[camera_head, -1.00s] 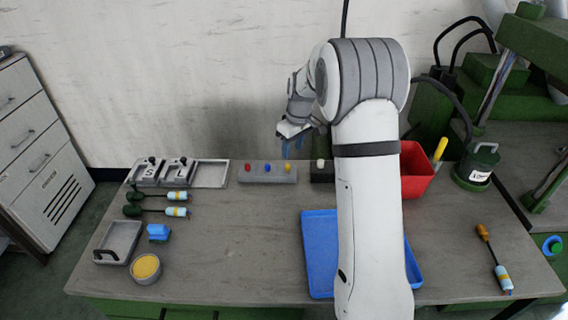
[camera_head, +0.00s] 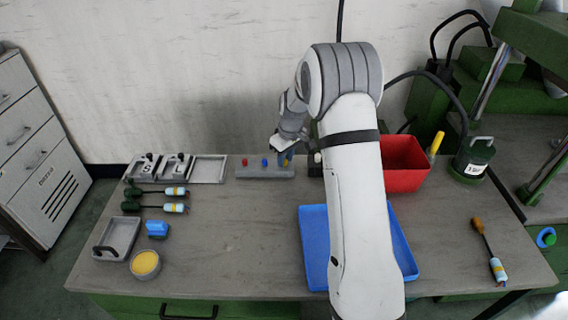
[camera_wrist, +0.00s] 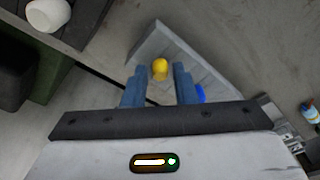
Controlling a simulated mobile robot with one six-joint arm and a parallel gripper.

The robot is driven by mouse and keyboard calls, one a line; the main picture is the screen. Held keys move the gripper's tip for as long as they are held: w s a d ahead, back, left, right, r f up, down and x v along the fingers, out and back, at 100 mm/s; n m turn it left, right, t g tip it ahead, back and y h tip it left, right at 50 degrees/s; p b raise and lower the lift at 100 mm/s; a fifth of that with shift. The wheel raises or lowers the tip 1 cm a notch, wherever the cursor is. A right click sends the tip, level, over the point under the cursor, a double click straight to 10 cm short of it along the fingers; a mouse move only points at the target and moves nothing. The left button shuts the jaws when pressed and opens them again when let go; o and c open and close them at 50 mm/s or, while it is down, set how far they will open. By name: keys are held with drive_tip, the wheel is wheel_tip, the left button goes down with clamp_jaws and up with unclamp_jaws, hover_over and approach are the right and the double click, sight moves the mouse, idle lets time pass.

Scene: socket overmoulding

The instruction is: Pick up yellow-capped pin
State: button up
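The yellow-capped pin (camera_wrist: 159,68) stands in a grey block (camera_wrist: 165,42). In the wrist view its round yellow cap shows between the two blue fingers of my gripper (camera_wrist: 159,80), with a gap on each side. My gripper is open and is not clamped on the cap. In the head view my gripper (camera_head: 282,152) is low over the right end of the grey block (camera_head: 256,173), where its fingers mostly hide the yellow cap.
A red pin (camera_head: 244,162) and a blue pin (camera_head: 265,162) stand left in the block; the blue one also shows beside a finger (camera_wrist: 200,93). A white-capped piece (camera_head: 317,157) is close on the right. A red bin (camera_head: 405,180) and blue tray (camera_head: 313,235) lie further right.

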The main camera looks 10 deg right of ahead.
clamp_jaws()
